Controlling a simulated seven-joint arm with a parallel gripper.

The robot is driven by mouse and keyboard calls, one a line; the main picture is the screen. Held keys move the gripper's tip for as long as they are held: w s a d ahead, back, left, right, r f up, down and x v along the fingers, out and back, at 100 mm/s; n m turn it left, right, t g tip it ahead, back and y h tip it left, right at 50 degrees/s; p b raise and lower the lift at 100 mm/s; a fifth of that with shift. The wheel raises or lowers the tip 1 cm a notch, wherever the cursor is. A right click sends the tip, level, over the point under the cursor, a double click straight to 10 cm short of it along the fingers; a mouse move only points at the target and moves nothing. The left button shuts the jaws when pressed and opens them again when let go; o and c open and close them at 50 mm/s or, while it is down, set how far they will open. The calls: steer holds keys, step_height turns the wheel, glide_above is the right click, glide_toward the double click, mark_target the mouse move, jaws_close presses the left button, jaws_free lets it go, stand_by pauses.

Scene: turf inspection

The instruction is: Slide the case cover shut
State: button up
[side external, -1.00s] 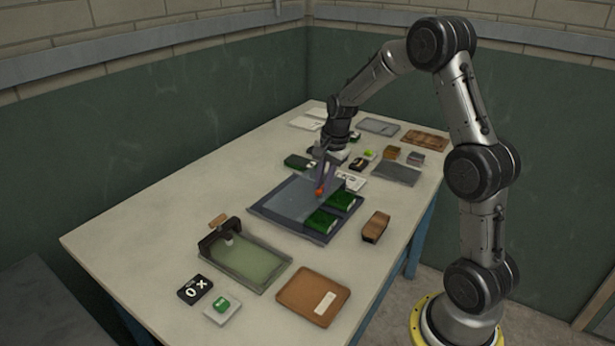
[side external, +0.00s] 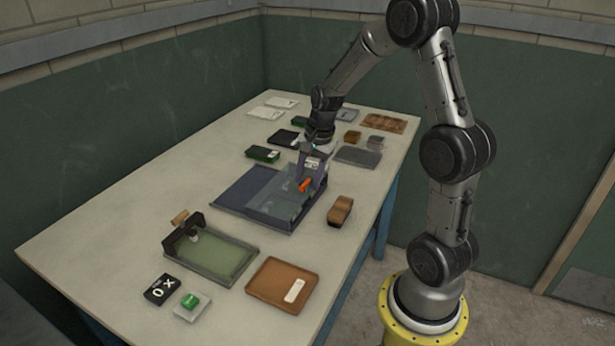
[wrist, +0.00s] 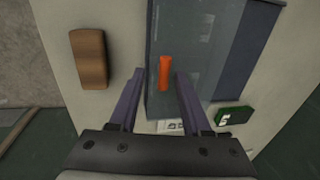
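The case (side external: 240,190) is a dark blue shallow tray at the middle of the table. Its see-through grey cover (side external: 272,187) lies over the right part; the left part is uncovered, and that bare dark blue part also shows in the wrist view (wrist: 256,50). An orange handle (side external: 305,185) stands on the cover near its right end; it shows upright in the wrist view (wrist: 164,73). My gripper (side external: 309,176) is low over the cover at the handle. In the wrist view its two fingers (wrist: 161,80) are apart, one on each side of the handle, with gaps showing.
A brown block (side external: 341,209) lies right of the case. A green-topped box (side external: 263,154) is behind it, left of my gripper. A green-bedded frame (side external: 213,247) and a brown tray (side external: 283,284) are in front. The table's left side is clear.

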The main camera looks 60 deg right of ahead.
step_height(320, 180, up, 14)
steer(key=s, duration=0.2)
steer(key=shift+s+f, duration=0.2)
steer(key=shift+s, duration=0.1)
stand_by(0.3)
steer(key=s+a+r+n+t, duration=0.1)
steer(key=s+a+r+n, duration=0.15)
steer(key=a, duration=0.45)
steer(key=s+a+r+n+t, duration=0.1)
steer(key=s+a+r+n, duration=0.2)
steer(key=a, duration=0.4)
steer(key=s+a+f+n+t, duration=0.1)
steer(key=s+a+f+n, duration=0.3)
steer(key=s+n, duration=0.5)
steer(key=f+n, duration=0.1)
steer(key=n, duration=0.2)
steer(key=shift+s+a+f, duration=0.15)
steer(key=shift+a, duration=0.15)
steer(key=shift+n, duration=0.25)
